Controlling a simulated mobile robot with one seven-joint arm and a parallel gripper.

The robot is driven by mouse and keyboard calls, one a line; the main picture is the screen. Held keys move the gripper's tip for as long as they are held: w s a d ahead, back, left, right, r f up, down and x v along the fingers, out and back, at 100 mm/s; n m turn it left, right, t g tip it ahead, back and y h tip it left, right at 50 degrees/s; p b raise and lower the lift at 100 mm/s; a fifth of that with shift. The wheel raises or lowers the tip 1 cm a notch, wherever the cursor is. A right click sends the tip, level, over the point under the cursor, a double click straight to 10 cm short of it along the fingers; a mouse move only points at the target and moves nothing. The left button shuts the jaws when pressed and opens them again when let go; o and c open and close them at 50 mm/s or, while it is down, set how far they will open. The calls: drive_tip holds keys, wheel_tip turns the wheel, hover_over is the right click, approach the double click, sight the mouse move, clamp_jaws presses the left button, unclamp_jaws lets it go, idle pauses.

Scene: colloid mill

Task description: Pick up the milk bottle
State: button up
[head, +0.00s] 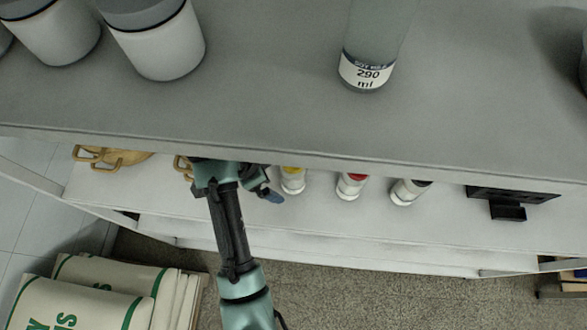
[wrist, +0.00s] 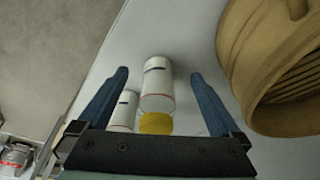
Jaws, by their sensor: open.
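A white bottle with a yellow cap (head: 292,181) stands on the lower shelf, just right of my gripper (head: 268,188). In the wrist view this white bottle (wrist: 157,92) lies in the picture between my two open blue fingers (wrist: 160,76), with space on both sides. Another white bottle (wrist: 124,110) is partly hidden beside the left finger. Similar bottles with a red cap (head: 352,187) and a dark cap (head: 408,191) stand further right. A tall clear bottle labelled soy milk 290 ml (head: 367,72) stands on the upper surface. I cannot tell which one is the milk bottle.
The upper shelf (head: 270,115) overhangs the lower shelf (head: 330,225). A tan ribbed round object (wrist: 272,65) is close to my right finger. A black holder (head: 510,203) sits at the right. White containers (head: 158,45) stand above; bags (head: 85,295) lie at lower left.

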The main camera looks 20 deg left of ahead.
sight(292, 166)
drive_tip(key=w+d+p, duration=0.1)
drive_tip(key=w+d, duration=0.3)
drive_tip(key=shift+w+r+p, duration=0.1)
drive_tip(key=shift+p, duration=0.3)
drive_tip(key=shift+d+f+p, duration=0.15)
drive_tip(key=shift+f+p, duration=0.15)
drive_tip(key=shift+f, duration=0.4)
drive_tip(key=shift+c, duration=0.2)
drive_tip(key=c, duration=1.4)
drive_tip(key=shift+w, duration=0.1)
clamp_jaws()
drive_tip(key=shift+r, duration=0.2)
